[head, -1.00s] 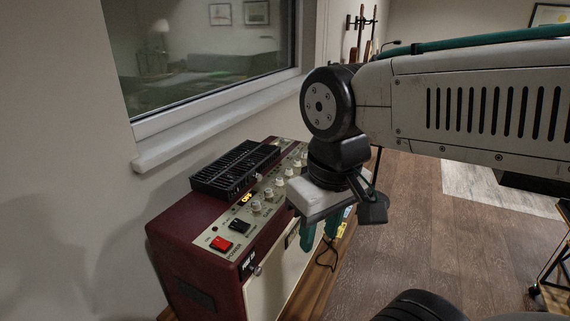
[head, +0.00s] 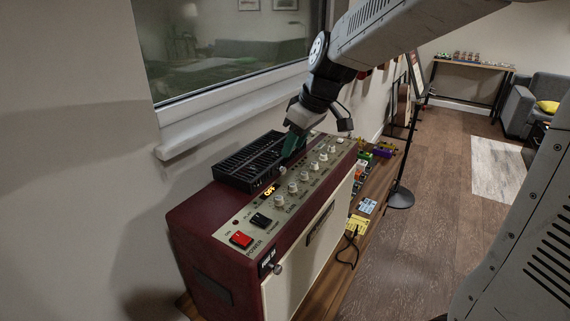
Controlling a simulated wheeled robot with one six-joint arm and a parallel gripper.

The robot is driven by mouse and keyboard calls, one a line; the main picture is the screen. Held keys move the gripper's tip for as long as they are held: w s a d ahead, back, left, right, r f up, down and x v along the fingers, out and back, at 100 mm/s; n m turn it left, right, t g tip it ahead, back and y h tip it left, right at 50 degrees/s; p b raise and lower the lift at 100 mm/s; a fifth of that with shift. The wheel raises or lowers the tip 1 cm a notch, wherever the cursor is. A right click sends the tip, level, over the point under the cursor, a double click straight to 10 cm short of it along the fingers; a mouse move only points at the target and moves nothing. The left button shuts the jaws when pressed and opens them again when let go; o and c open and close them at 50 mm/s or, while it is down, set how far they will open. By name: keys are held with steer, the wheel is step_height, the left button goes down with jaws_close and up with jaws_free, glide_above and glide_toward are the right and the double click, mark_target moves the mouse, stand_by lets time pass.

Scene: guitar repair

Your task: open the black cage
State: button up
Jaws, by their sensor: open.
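The black cage (head: 247,163) is a low, slatted black box lying along the wall side of the top of a dark red amplifier (head: 213,222). Its slatted top lies flat, and I see no part of it raised. My gripper (head: 290,148) is at the cage's far right edge with its green fingers pointing down. It is open. The fingers overlap in this view, and I cannot tell whether they touch the cage. The cage's far right corner is partly hidden behind them.
White knobs (head: 292,187) and a red switch (head: 241,239) stand on the amplifier's panel right beside the cage. A window sill (head: 225,115) runs above it on the left. Colourful pedals (head: 366,206) lie on a wooden board at right. Wood floor (head: 415,235) is free.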

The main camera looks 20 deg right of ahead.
mark_target(268, 158)
steer(key=x, duration=0.7)
steer(key=shift+w+a+f, duration=0.1)
steer(key=shift+w+f, duration=0.05)
steer(key=shift+f, duration=0.05)
jaws_close()
